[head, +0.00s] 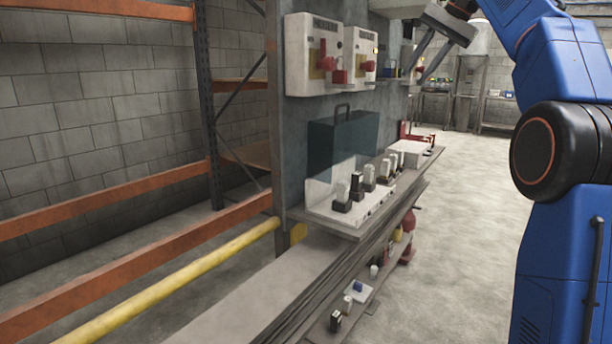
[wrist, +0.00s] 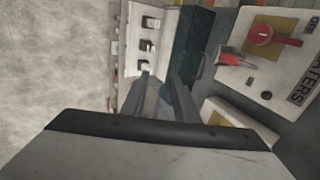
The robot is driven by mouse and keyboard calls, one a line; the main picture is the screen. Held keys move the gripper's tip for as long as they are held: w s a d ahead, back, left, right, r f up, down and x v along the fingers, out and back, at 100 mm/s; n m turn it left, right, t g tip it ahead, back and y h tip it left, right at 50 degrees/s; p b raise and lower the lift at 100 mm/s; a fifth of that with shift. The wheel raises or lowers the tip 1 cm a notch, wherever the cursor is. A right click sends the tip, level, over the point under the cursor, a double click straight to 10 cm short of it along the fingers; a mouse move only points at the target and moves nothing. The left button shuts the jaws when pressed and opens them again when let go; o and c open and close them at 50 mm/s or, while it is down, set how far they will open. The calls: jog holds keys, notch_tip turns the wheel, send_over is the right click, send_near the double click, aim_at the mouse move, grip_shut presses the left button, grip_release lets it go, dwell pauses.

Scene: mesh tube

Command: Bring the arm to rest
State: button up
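My gripper (head: 421,75) hangs from my blue arm at the upper right of the head view, in front of the far part of the grey panel (head: 262,140). Its two grey fingers are spread apart, with nothing visible between them. In the wrist view my gripper (wrist: 163,72) also shows two separated fingers. Beyond them are the shelf's white rack and a dark teal translucent box (wrist: 197,45). The fingers look apart from these things, though the exact distance is hard to tell.
White switch boxes (head: 313,60) with red handles and padlocks hang on the panel. A ledge below carries a white rack (head: 350,212) of several small items. Orange shelving beams (head: 140,245) and a yellow rail (head: 180,285) lie left. Floor (head: 450,260) right of the ledge is clear.

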jog(key=s+f+n+h, duration=0.4)
jog(key=s+f+n, duration=0.3)
jog(key=s+f, duration=3.6)
notch_tip(320, 180, down, 4)
jog(key=shift+t+h, duration=0.4)
